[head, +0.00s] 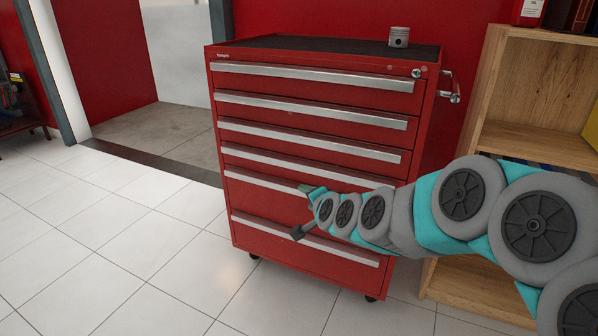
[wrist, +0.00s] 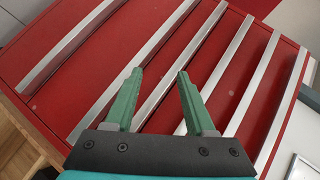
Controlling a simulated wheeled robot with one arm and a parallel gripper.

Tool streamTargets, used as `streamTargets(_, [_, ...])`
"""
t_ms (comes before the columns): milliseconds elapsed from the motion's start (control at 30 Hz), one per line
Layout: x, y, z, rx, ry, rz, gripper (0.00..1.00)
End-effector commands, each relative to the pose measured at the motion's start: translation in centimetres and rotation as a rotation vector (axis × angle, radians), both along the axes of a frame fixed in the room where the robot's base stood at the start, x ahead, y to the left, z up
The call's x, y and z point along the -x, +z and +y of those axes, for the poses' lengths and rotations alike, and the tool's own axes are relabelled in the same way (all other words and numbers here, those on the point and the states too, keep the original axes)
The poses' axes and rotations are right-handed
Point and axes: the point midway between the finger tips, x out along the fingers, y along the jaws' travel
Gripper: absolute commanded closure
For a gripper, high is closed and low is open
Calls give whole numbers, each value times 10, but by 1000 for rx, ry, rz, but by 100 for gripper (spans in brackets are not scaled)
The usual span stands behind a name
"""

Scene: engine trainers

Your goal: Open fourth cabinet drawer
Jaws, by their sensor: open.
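The red tool cabinet (head: 226,160) has several drawers with long silver bar handles, all looking shut. The fourth drawer's handle (head: 265,158) is fourth from the top. In the wrist view the cabinet front appears tilted, and the fourth handle (wrist: 160,95) runs between the two green fingers. My gripper (head: 303,210) is in front of the lower drawers in the head view, and its fingers are open in the wrist view (wrist: 160,71). My arm hides the right parts of the lower drawers. I cannot tell whether a finger touches the handle.
A wooden shelf (head: 532,88) stands close on the right of the cabinet. A metal piston (head: 399,37) sits on the cabinet's dark top. A side handle (head: 449,86) sticks out at the cabinet's right. The tiled floor (head: 120,235) at the left is clear.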

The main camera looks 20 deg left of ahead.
Motion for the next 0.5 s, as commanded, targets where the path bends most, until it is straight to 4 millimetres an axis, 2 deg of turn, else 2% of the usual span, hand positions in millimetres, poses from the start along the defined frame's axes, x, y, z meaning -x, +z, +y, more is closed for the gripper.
streamTargets(33, [-12, -6, 21, -69, -43, -13, 45])
streamTargets(200, [-51, -11, 55, -297, -223, -93, 45])
streamTargets(333, [-67, -17, 63, -419, -331, -153, 45])
streamTargets(500, [-74, -23, 65, -500, -404, -202, 45])
